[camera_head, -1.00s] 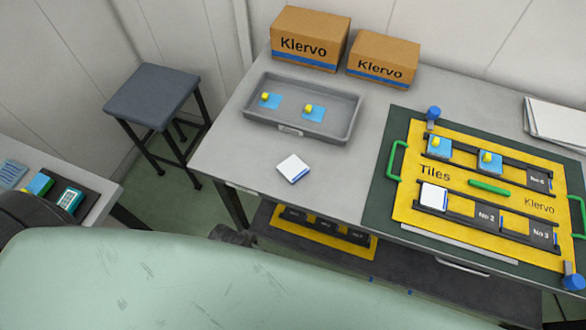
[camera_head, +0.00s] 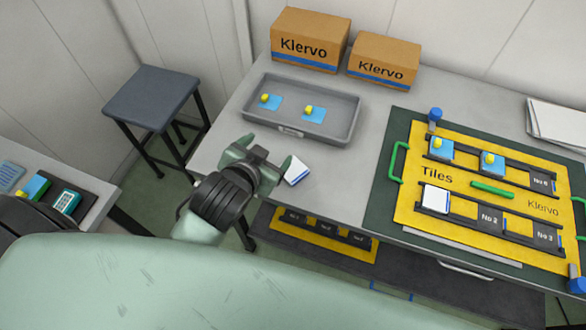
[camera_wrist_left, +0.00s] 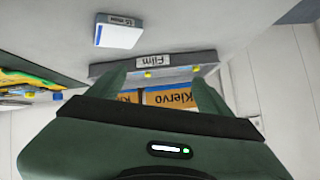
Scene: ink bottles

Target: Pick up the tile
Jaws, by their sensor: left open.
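A loose white tile (camera_head: 298,172) with a blue edge lies flat on the grey table, between the grey tray and the table's front edge. My left gripper (camera_head: 268,156) is open and empty just left of it, and its right finger covers part of the tile's left side. In the left wrist view, the tile (camera_wrist_left: 118,35) lies beyond the fingers, up and to the left, apart from them. The left gripper's fingers (camera_wrist_left: 162,88) are spread wide there. My right gripper is not in view.
The grey tray (camera_head: 345,128) holds two light-blue pieces with yellow knobs. Two Klervo boxes (camera_head: 310,40) stand behind it. A yellow Tiles board (camera_head: 437,173) on a dark green mat, right, holds a white tile (camera_head: 436,198) and two blue pieces. A stool (camera_head: 152,95) stands left.

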